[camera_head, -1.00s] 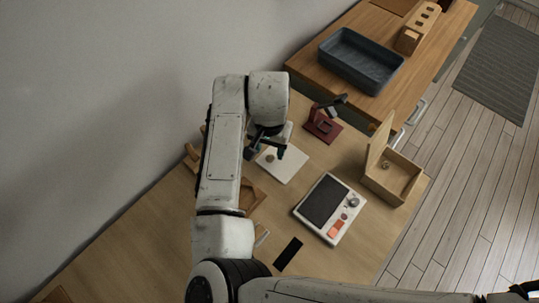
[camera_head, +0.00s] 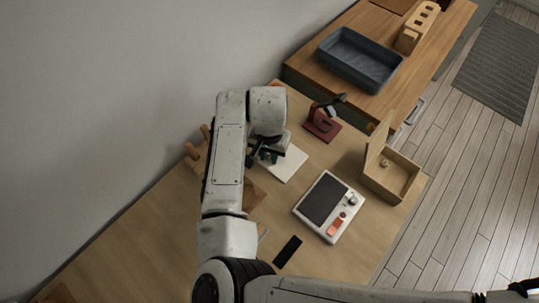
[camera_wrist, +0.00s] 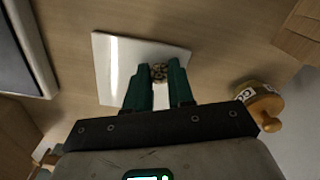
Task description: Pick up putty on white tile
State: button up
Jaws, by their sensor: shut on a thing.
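The white tile (camera_wrist: 112,62) lies flat on the wooden table; in the head view it (camera_head: 291,165) shows beside and partly under my gripper (camera_head: 268,156). A small, dark, lumpy piece of putty (camera_wrist: 159,72) shows on the tile in the wrist view, between the tips of my gripper's green fingers (camera_wrist: 157,80). My gripper is shut on the putty, low over the tile. The putty is hidden by my gripper in the head view.
A jar with a wooden knob (camera_wrist: 261,103) stands right of the tile in the wrist view. A device with a dark screen (camera_head: 327,204), a red stand (camera_head: 322,125), an open wooden box (camera_head: 391,180) and a grey tray (camera_head: 359,60) are in the head view.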

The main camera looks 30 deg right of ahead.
grip_shut()
